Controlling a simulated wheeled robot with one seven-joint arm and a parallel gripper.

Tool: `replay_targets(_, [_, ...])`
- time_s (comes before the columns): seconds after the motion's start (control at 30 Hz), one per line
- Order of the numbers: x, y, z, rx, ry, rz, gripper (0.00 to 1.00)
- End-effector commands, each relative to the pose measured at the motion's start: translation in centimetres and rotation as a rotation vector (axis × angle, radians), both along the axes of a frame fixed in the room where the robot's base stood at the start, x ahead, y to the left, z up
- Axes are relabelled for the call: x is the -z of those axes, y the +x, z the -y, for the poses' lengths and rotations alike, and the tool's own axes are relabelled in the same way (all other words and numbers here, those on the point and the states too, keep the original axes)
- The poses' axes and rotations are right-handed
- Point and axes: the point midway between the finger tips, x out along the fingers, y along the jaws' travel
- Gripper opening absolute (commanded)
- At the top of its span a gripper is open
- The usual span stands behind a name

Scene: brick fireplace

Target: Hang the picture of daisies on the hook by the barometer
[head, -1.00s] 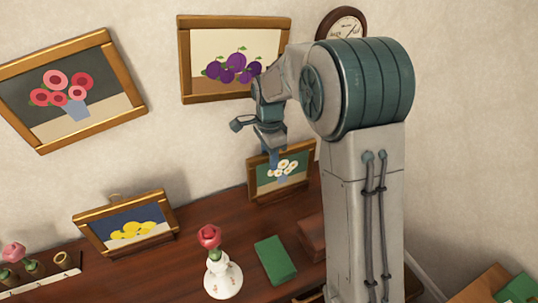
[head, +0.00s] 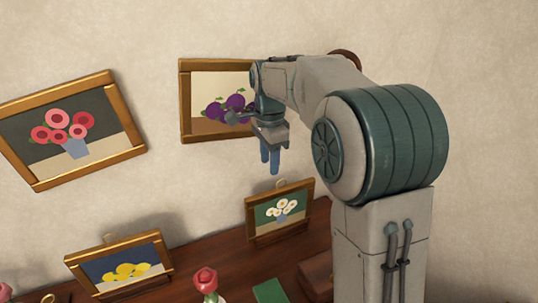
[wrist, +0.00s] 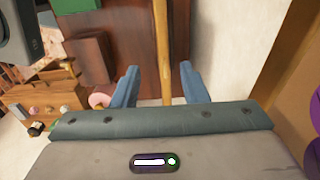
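The picture of daisies (head: 283,209), white flowers on green in a wooden frame, leans upright on the dark wooden shelf, with a small loop at its top. My gripper (head: 270,165) points down above its top edge, apart from it in the head view. In the wrist view my gripper (wrist: 159,85) is open, and a narrow wooden edge (wrist: 162,45), seemingly the top of the daisy frame, lies in line between the fingers. The barometer (head: 346,57) is almost wholly hidden behind my arm. The hook by it does not show.
A plum picture (head: 187,100) hangs on the wall close behind my gripper. A picture of pink flowers (head: 75,138) hangs at left. A lemon picture (head: 120,268), a red flower (head: 205,279) and a green book (head: 270,291) are on the shelf (head: 205,250).

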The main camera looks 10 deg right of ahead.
Motion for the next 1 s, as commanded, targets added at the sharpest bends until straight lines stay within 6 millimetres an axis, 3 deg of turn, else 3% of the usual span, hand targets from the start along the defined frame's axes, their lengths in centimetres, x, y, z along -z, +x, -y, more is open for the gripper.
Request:
replay_targets(0.17, [-1.3,-0.3,0.1,-0.013,0.0,0.004,0.4])
replay_targets(0.27, [-1.6,-1.6,0.7,-0.073,0.002,0.016,0.4])
replay_targets(0.57, [-1.3,-10.0,4.0,-0.487,-0.016,0.104,0.4])
replay_targets(0.8, [1.1,-17.5,6.0,-0.85,-0.069,0.171,0.4])
replay_targets(1.0, [3.8,-22.6,7.0,-1.104,-0.126,0.209,0.4])
